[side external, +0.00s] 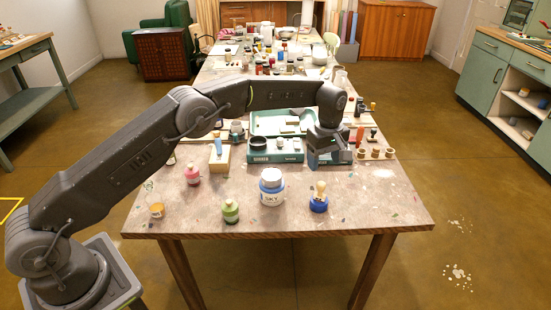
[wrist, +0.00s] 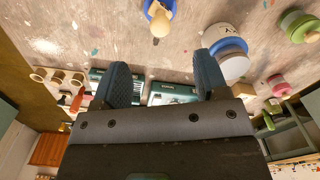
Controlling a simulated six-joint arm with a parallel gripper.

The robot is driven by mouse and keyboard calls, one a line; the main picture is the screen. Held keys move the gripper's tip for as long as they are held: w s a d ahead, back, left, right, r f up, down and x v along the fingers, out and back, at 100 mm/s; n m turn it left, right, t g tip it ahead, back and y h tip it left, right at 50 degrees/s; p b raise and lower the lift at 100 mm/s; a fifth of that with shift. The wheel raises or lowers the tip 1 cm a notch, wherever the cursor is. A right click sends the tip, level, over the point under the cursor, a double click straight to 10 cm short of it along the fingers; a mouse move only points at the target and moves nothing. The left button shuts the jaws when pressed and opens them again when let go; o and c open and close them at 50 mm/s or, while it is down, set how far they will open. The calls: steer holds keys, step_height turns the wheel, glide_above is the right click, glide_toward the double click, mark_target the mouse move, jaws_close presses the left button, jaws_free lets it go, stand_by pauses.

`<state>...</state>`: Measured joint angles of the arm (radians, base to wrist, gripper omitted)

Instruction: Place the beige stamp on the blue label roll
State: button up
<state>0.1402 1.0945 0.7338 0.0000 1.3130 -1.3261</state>
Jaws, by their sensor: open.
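The beige stamp (side external: 320,188) has a rounded knob handle and stands upright on the blue label roll (side external: 318,206), near the front of the table. In the wrist view the beige stamp (wrist: 160,26) and the blue label roll (wrist: 152,8) are at the top edge, partly cut off. The stamp's lower end is hard to make out. My gripper (side external: 328,160) is behind them, low over the teal boxes. In the wrist view my gripper (wrist: 163,75) has its two fingers wide apart with nothing between them, clear of the stamp.
A white jar marked SKY (side external: 271,186) stands left of the label roll. Several small wooden cups (side external: 375,154) are right of my gripper. The table's front right is clear.

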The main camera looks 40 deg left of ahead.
steer(key=s+a+r+m+t, duration=0.2)
steer(key=s+a+r+m, duration=0.15)
steer(key=s+r, duration=0.65)
steer(key=s+a+r+m+t, duration=0.15)
steer(key=s+r+m, duration=0.25)
steer(key=s+r, duration=0.5)
steer(key=s+a+m+t, duration=0.1)
steer(key=s+m, duration=0.2)
steer(key=s, duration=0.7)
steer(key=s+a+f+m+t, duration=0.1)
steer(key=s+a+m, duration=0.1)
steer(key=s, duration=0.8)
steer(key=shift+s+a+f+m, duration=0.15)
steer(key=shift+s+a+m, duration=0.1)
steer(key=shift+s+m, duration=0.25)
steer(key=shift+w, duration=0.1)
